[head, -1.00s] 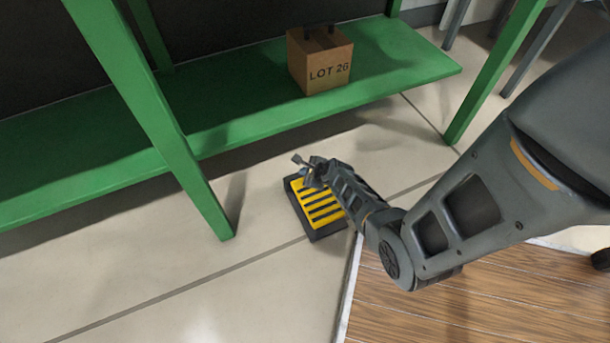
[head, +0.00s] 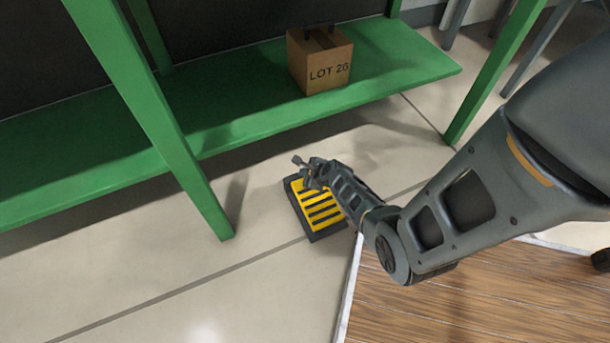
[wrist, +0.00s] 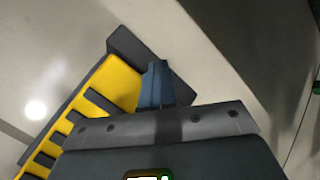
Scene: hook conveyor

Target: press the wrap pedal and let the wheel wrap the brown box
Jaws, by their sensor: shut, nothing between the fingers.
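The wrap pedal (head: 318,208) is a yellow plate with black bars in a dark frame on the floor, below the green shelf. My gripper (head: 300,162) is shut and empty, over the far end of the pedal. In the wrist view, the shut fingers (wrist: 156,85) overlap the pedal's yellow edge (wrist: 112,82); I cannot tell whether they touch it. The brown box (head: 320,60), marked LOT 26 with a dark handle on top, stands upright on the green shelf. The wheel is not in view.
The green shelf (head: 230,115) has legs reaching the floor; one leg (head: 175,140) stands left of the pedal. Tile floor (head: 150,270) is clear to the left and front. A wood-patterned floor area (head: 450,300) lies at the lower right.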

